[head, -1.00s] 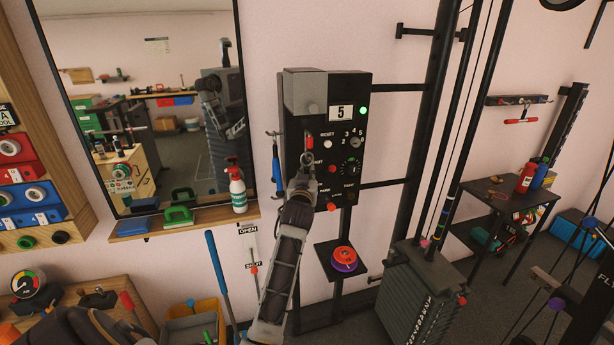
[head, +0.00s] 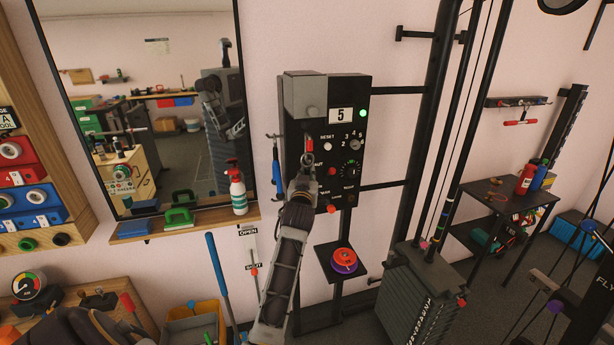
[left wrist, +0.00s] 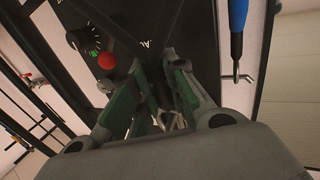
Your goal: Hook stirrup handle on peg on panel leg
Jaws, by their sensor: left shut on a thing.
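My left gripper (head: 304,168) is in front of the lower left part of the dark control panel (head: 343,93). In the left wrist view my left gripper (left wrist: 160,118) has its green-padded fingers close together, with a small metal piece (left wrist: 172,122) between them. The fingers hide most of that piece, and I cannot tell whether it is the stirrup handle. The panel leg (head: 345,222) is a black post below the panel. I cannot make out the peg. A blue-handled item (head: 276,177) hangs left of the panel; it also shows in the left wrist view (left wrist: 237,15). My right gripper is not in view.
A small black shelf (head: 326,252) with red and purple discs (head: 344,260) stands below the panel. A weight stack (head: 425,300) and dark uprights are to the right. A wooden ledge (head: 128,228) with a spray bottle (head: 237,188) and a mirror (head: 160,60) are to the left.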

